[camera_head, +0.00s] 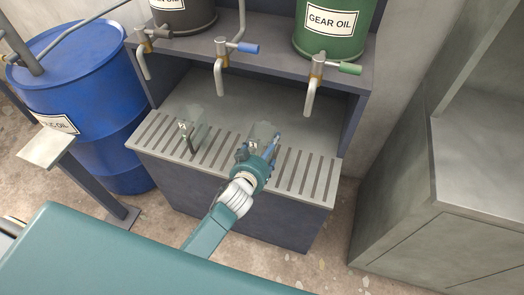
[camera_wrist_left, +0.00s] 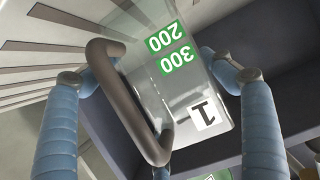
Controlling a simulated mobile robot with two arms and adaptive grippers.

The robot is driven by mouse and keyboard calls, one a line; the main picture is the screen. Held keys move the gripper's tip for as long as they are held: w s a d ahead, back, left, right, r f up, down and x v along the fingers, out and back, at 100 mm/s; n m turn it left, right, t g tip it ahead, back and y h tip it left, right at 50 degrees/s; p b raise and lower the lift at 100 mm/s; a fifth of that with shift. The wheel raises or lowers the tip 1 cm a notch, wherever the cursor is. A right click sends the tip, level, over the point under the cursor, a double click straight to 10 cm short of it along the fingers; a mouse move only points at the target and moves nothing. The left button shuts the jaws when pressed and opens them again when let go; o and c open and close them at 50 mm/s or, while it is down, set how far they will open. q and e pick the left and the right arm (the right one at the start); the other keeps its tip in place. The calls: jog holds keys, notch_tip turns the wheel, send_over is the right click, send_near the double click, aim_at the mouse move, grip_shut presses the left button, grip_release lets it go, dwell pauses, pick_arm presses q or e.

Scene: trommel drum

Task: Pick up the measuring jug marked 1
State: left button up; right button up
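The measuring jug marked 1 (camera_wrist_left: 185,95) is clear, with a brown handle (camera_wrist_left: 130,100) and green 200 and 300 labels in the left wrist view. In the head view the jug (camera_head: 262,129) stands on the slatted drip tray, partly hidden by my gripper. My left gripper (camera_head: 260,147) is at the jug's front side. I cannot tell whether a finger touches the jug. My right gripper is not in view.
Another clear jug marked 2 (camera_head: 187,133) stands on the drip tray (camera_head: 315,178) to the left. A blue drum (camera_head: 75,75) is at left, a grey cabinet (camera_head: 450,190) at right.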

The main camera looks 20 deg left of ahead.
pick_arm(q)
jog(key=shift+c, duration=1.2)
